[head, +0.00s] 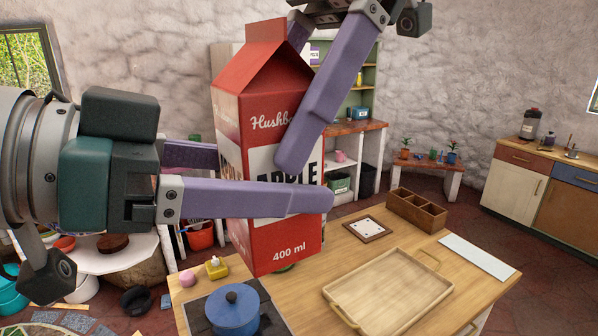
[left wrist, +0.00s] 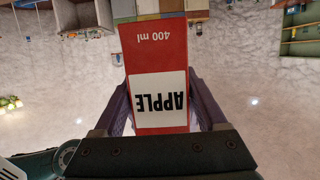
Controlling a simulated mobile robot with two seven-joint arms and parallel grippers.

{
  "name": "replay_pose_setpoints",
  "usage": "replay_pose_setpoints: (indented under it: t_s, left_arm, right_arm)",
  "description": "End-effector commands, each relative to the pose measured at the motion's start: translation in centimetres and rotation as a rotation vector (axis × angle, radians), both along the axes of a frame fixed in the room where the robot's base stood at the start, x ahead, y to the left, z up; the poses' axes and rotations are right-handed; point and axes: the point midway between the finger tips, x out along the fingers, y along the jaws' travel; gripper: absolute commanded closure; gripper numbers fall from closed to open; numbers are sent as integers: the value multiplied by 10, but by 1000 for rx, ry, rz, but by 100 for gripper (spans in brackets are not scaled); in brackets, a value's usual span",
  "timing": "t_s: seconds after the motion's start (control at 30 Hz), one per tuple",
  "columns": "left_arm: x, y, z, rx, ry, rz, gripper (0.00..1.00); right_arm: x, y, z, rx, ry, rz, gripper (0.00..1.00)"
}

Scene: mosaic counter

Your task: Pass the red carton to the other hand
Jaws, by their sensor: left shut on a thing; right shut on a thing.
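The red carton (head: 270,262), with a peaked top and white panels reading APPLE, stands upright in the air over the near left part of the counter. My left gripper (head: 307,186) reaches in from the left and is shut on its lower half, one finger across the front, the other passing behind. My right gripper (head: 277,145) comes down from the upper right and is shut on its upper part, one finger across the front face. The far fingertips are hidden. In the left wrist view the carton (left wrist: 158,60) appears upside down between the left fingers (left wrist: 160,95).
Below on the wooden counter are a blue pot (head: 232,312), a wooden tray (head: 437,268), a divided box (head: 418,208), a small tile board (head: 367,229) and a white mat (head: 479,257). A yellow bottle (head: 216,268) and a pink item (head: 187,279) stand at the left.

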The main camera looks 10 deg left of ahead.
Motion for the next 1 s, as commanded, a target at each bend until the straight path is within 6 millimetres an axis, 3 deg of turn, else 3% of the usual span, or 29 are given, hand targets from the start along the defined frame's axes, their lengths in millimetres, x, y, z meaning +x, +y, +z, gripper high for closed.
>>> replay_pose_setpoints:
  t_s: [0.07,0.37,0.5,0.53,0.77,1.0]
  left_arm:
    - [0,0,0,0,0,1,65]
    - [0,0,0,1,0,1,99]
    - [0,0,0,1,0,1,100]
    - [1,0,2,-2,-3,2,100]
    - [0,0,1,-2,-3,2,100]
    - [0,0,1,-3,-3,1,100]
  right_arm:
    - [0,0,1,1,0,3,100]
    - [0,0,1,1,0,4,100]
    - [0,0,1,1,-1,5,100]
    - [-1,0,1,1,-1,5,27]
    - [0,0,0,0,0,4,1]
    - [0,-1,0,-2,0,-2,0]
